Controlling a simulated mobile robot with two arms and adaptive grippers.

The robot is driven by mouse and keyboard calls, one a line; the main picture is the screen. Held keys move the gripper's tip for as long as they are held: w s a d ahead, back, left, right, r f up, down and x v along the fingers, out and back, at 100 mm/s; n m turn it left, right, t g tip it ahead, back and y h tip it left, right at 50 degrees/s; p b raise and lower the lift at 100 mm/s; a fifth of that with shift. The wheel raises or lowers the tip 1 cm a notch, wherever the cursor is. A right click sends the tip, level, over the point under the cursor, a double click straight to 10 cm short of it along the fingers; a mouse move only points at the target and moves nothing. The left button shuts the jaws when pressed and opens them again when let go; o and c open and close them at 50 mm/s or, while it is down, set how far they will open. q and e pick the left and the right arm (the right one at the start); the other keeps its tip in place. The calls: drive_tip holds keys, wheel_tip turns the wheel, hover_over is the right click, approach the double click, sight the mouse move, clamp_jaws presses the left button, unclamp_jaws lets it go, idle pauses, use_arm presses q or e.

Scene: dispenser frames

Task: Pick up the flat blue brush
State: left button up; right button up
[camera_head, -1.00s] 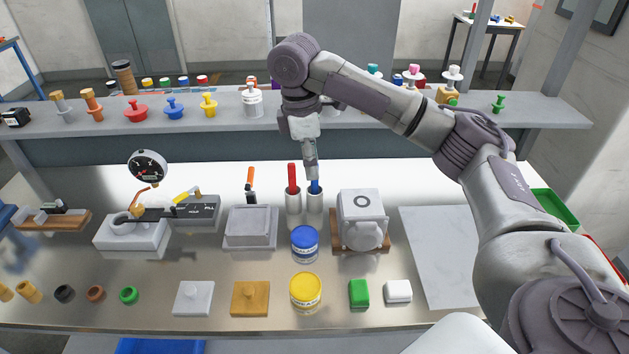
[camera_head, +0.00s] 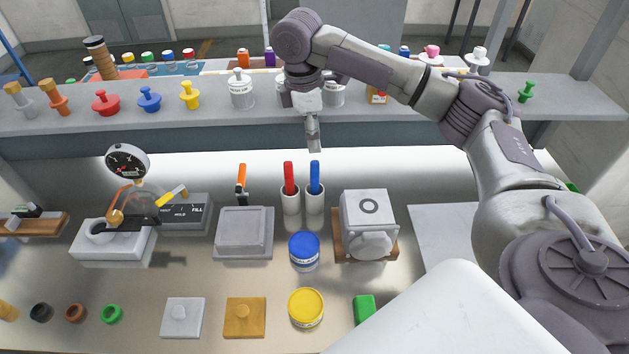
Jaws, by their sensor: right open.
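The flat blue brush (camera_head: 315,178) stands upright in a white cylindrical holder (camera_head: 315,205) near the middle of the bench, with its blue handle up. A red-handled brush (camera_head: 289,178) stands in a like holder (camera_head: 290,203) just to its left. My right gripper (camera_head: 313,146) points down above the blue handle. It is open and empty, with a small gap seen between its tips and the handle top. My left gripper is not in view.
A blue-lidded jar (camera_head: 304,251) stands in front of the holders. A white device on a wooden base (camera_head: 368,222) stands close on the right. A grey shelf (camera_head: 210,122) with several knobs and jars runs behind my gripper.

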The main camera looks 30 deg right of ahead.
sight(314, 161)
drive_tip(key=f, duration=0.4)
drive_tip(key=shift+s+d, duration=0.1)
drive_tip(key=shift+d, duration=0.2)
drive_tip(key=shift+f+p, duration=0.45)
drive_tip(key=f+p, duration=0.1)
drive_tip(key=f, duration=0.3)
drive_tip(key=shift+a+f, duration=0.2)
drive_tip(key=shift+f, duration=0.2)
clamp_jaws()
